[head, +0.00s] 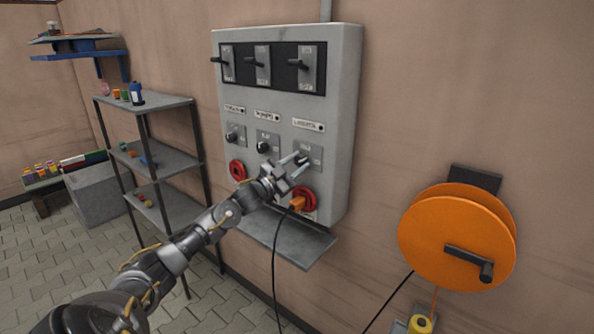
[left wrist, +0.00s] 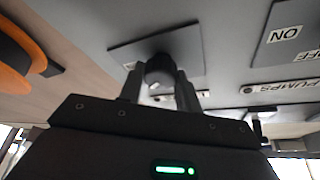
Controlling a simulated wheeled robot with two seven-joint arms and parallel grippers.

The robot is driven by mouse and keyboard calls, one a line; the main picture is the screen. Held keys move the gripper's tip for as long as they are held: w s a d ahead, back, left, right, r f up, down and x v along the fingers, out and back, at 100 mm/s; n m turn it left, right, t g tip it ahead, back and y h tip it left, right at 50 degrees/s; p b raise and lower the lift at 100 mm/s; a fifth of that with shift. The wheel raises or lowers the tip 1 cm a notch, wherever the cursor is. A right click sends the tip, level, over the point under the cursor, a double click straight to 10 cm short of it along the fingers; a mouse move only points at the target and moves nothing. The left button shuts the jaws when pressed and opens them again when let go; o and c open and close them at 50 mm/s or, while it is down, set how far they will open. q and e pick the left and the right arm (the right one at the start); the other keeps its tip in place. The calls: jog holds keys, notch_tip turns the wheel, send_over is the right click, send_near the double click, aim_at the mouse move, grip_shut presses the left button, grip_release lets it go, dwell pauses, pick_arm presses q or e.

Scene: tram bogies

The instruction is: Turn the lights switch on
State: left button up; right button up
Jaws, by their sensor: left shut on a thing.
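The grey control box (head: 338,120) hangs on the wall in the head view. The lights switch (head: 303,159) is a dark round knob on a grey plate at the right end of the middle row, under a label that seems to read LIGHTS. My left gripper (head: 294,164) reaches it from the lower left. In the left wrist view the black knob (left wrist: 160,71) sits between the two fingers of my left gripper (left wrist: 163,90), which is shut on it. The knob's pointer direction is hard to tell. My right gripper is not in view.
Two more knobs (head: 263,147) sit to the left, with levers (head: 263,65) above. Red sockets and an orange plug (head: 297,204) with a hanging cable are below the gripper. A small shelf (head: 290,243) juts out underneath. An orange reel (head: 455,235) is at right.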

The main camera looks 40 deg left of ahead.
pick_arm(q)
jog(key=m, duration=0.2)
jog(key=m+g+h+b, duration=0.1)
jog(key=m, duration=0.1)
jog(key=shift+m+g+b, duration=0.3)
jog(key=shift+a+m+g+h+b, duration=0.1)
jog(key=shift+m+g+h+b, duration=0.45)
jog(key=shift+m, duration=1.15)
jog(key=o, duration=1)
jog(key=shift+c, duration=0.2)
